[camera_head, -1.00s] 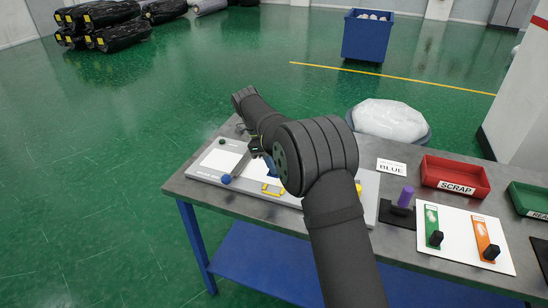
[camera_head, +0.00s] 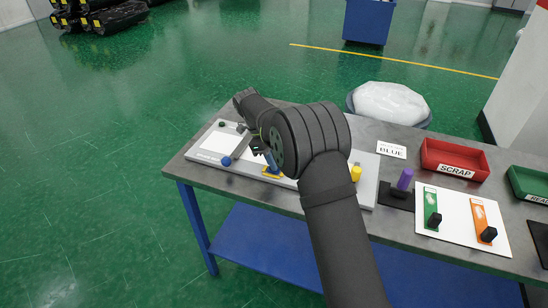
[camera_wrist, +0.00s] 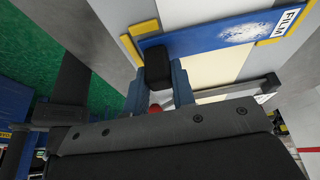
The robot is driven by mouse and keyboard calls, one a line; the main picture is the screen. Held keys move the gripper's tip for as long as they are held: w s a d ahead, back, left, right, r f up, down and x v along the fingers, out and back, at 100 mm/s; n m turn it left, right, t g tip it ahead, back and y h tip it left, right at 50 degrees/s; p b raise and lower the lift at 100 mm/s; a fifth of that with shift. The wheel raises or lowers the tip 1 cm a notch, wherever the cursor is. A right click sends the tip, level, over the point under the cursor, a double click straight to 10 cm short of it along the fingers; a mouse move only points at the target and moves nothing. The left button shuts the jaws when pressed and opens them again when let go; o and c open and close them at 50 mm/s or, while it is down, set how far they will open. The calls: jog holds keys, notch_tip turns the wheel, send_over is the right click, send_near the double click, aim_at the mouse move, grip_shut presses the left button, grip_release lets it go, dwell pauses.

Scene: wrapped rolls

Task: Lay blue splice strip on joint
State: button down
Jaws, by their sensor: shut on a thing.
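The blue splice strip (camera_wrist: 195,40), with a white speckled patch and a FILM label, shows in the wrist view. It lies over the pale board between yellow corner guides (camera_wrist: 132,38). My gripper (camera_wrist: 160,84) is shut on the strip's black block handle (camera_wrist: 157,67), one blue-grey finger on each side. Whether the strip touches the surface all along is not clear. In the head view my gripper (camera_head: 268,158) is low over the white board (camera_head: 208,157), close to a yellow guide (camera_head: 272,173). My arm hides much of the strip and the joint.
A blue knob (camera_head: 226,161) and a yellow knob (camera_head: 356,173) stand on the board. To the right are a BLUE card (camera_head: 391,151), a purple-handled tool (camera_head: 405,179), a red SCRAP tray (camera_head: 428,158) and a white panel (camera_head: 460,240) with green and orange strips.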

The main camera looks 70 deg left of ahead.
jog(key=c, duration=1.1)
grip_release()
jog(key=shift+r, duration=0.1)
jog(key=v, duration=1.7)
jog(key=shift+r, duration=0.1)
jog(key=x, duration=1.7)
jog(key=shift+f, duration=0.2)
